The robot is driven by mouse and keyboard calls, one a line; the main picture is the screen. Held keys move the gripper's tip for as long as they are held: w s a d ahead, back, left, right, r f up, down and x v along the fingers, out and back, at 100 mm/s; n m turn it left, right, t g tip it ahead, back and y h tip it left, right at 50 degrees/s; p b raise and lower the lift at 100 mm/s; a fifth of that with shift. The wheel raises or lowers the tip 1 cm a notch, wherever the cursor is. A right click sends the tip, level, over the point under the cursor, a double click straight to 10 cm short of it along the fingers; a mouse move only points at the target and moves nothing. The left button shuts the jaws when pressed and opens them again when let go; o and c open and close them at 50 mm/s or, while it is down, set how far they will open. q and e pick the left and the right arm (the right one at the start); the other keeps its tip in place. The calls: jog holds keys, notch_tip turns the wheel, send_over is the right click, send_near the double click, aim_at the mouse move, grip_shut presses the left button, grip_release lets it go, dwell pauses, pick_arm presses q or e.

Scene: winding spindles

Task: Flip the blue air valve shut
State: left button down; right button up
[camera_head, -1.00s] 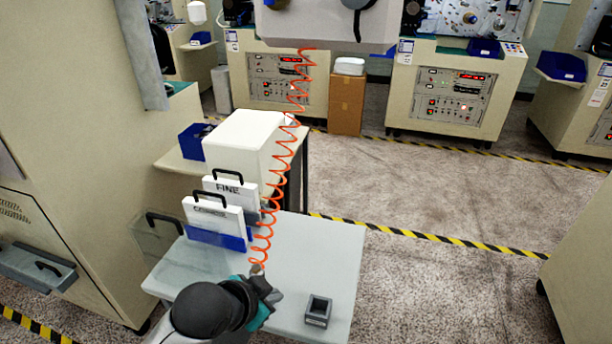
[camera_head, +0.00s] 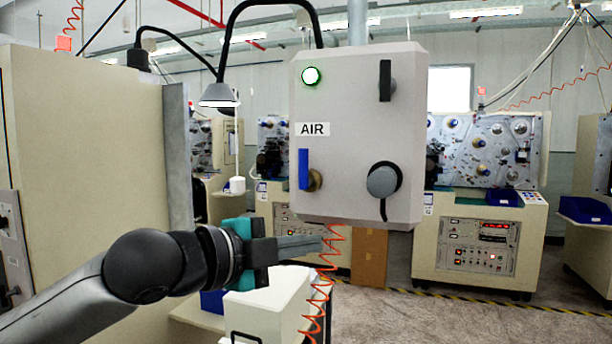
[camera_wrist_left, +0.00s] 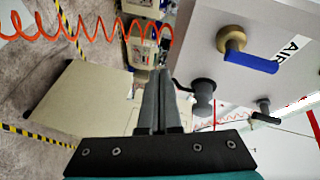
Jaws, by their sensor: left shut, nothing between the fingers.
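The blue air valve handle (camera_head: 304,169) is on the front of the grey box (camera_head: 345,211), below the AIR label (camera_head: 313,129). In the head view the handle stands upright, beside its brass fitting (camera_head: 315,180). In the left wrist view the blue handle (camera_wrist_left: 251,62) and brass fitting (camera_wrist_left: 231,39) show at the upper right. My left gripper (camera_head: 322,243) is shut and empty, below the box and lower than the valve, apart from the handle. Its fingers (camera_wrist_left: 160,95) also show together in the wrist view. My right gripper is not in view.
A black switch (camera_head: 385,80), a lit green lamp (camera_head: 311,76) and a grey plug (camera_head: 383,181) are also on the box. An orange coiled hose (camera_head: 325,275) hangs below it, close to my left fingertips. A tall beige cabinet (camera_head: 85,150) stands at left.

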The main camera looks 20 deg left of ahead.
aim_at(306, 163)
pick_arm(q)
jog(key=s+a+r+m+t+h, duration=0.1)
jog(key=s+a+r+m, duration=0.1)
jog(key=r, duration=0.9)
jog(key=s+m, duration=0.1)
jog(key=s, duration=0.1)
jog(key=shift+s+r+m, duration=0.2)
jog(key=shift+s+m, duration=0.15)
jog(key=shift+m, duration=0.05)
jog(key=shift+w+d, duration=0.1)
jog(key=shift+w, duration=0.05)
jog(key=p+x, duration=0.2)
jog(key=x, duration=0.7)
jog(key=shift+r, duration=0.2)
jog(key=shift+w+d, duration=0.1)
jog(key=shift+w, duration=0.3)
jog(key=shift+s+a+f+p, duration=0.1)
jog(key=shift+s+a+p, duration=0.1)
jog(key=shift+a, duration=0.7)
jog(key=shift+s+a+p, duration=0.2)
jog(key=shift+a, duration=0.75)
jog(key=shift+w+t, duration=0.1)
jog(key=shift+t, duration=0.2)
